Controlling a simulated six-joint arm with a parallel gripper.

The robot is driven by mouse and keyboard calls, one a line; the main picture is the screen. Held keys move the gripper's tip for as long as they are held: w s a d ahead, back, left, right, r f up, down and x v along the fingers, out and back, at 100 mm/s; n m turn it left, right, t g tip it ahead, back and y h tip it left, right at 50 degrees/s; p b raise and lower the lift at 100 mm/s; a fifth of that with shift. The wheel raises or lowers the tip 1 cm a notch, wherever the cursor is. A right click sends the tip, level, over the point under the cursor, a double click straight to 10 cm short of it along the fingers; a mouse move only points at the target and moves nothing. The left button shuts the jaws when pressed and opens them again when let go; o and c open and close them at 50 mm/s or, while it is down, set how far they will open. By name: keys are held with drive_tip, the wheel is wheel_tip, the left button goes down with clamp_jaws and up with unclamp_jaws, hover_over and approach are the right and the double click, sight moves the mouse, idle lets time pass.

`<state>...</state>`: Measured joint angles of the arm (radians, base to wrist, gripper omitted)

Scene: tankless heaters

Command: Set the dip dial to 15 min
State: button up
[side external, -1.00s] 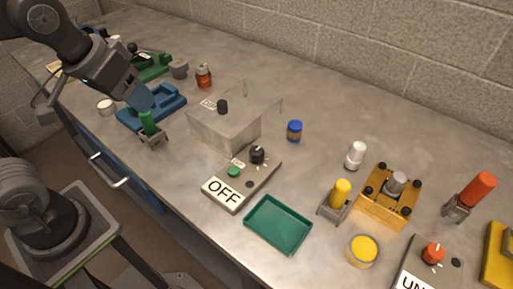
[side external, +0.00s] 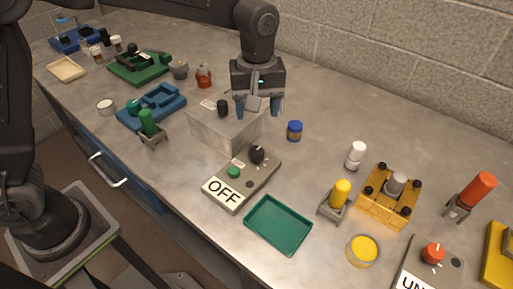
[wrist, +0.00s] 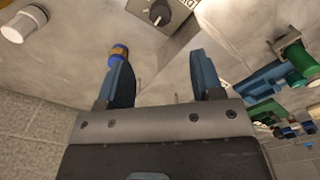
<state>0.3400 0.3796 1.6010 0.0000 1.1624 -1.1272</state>
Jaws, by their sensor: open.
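A grey control box with an "OFF" sign (side external: 223,192) carries a black dial (side external: 257,154) with tick marks and a green button (side external: 233,172). Behind it stands a grey metal tank (side external: 212,130) with another black knob (side external: 222,107) and a small label on top. The label wording is too small to read, so I cannot tell which knob is the dip dial. My gripper (side external: 258,112) is open and empty above the tank's right end, apart from both knobs. In the wrist view a black dial (wrist: 160,13) shows beyond the open fingers (wrist: 160,68).
A blue-lidded jar (side external: 295,131) stands right of the tank. A green tray (side external: 278,224) lies in front of the control box. Another box with a red knob (side external: 433,252) is at the right. A green-handled tool (side external: 148,122) stands left of the tank. The wall runs behind.

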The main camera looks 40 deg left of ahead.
sight(257, 150)
wheel_tip(257, 150, down, 12)
drive_tip(key=shift+f, duration=0.25)
idle(0.3)
drive_tip(key=c, duration=0.9)
